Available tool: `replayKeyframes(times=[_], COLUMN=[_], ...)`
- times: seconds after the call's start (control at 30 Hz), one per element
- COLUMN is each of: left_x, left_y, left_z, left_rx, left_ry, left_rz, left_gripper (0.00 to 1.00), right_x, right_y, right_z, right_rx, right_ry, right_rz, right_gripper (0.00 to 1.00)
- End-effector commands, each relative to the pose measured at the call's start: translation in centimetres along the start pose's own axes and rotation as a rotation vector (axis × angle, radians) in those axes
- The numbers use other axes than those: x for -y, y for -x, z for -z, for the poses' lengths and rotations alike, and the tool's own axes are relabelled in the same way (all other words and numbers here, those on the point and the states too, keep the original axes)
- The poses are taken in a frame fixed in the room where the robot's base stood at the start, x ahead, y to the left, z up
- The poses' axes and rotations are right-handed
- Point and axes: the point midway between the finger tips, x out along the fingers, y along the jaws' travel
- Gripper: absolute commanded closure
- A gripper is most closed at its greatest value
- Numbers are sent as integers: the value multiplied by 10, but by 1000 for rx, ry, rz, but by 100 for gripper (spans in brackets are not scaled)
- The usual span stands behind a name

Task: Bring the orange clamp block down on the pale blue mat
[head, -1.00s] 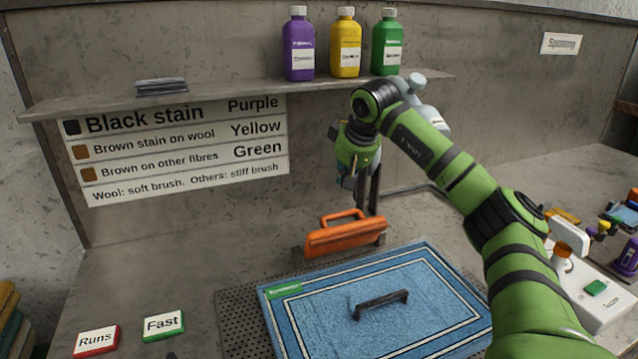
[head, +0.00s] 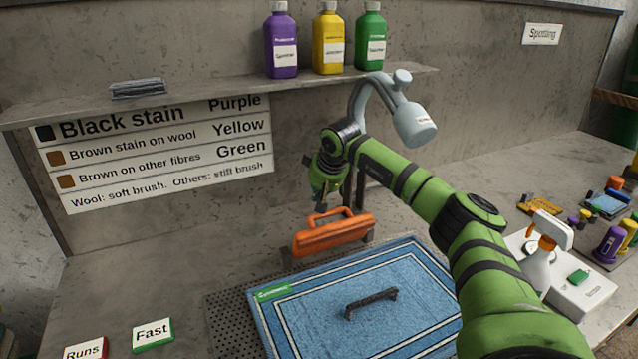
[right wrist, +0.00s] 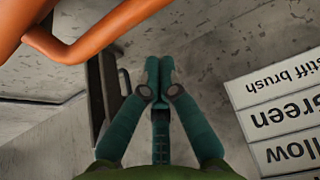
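The orange clamp block (head: 333,236) stands raised at the back edge of the pale blue mat (head: 315,312), its looped handle on top. Part of the block also shows large at the upper left of the right wrist view (right wrist: 85,35). My right gripper (head: 320,206) hangs just behind and to the left of the handle, pointing down, apart from the block as far as I can see. In the right wrist view its fingers (right wrist: 159,70) are together with nothing between them. My left gripper is out of view.
A black handle (head: 371,303) lies on the mat. A shelf (head: 205,101) with purple, yellow and green bottles is above. A white spray bottle (head: 541,255) stands at right.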

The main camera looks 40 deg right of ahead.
Motion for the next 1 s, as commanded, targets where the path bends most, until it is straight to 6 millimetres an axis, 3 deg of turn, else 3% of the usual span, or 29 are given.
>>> replayKeyframes(times=[0.33, 0.77, 1.0], left_x=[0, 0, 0], left_y=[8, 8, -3], left_z=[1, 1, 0], left_rx=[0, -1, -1], left_ry=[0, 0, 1], left_rz=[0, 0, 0], left_gripper=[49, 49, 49], right_x=[0, 0, 8], right_y=[9, 10, 10], right_z=[-25, -28, -30], right_rx=[3, 2, -35], right_ry=[2, 0, 3], right_rz=[-1, 0, 0], right_gripper=[100, 100, 100])
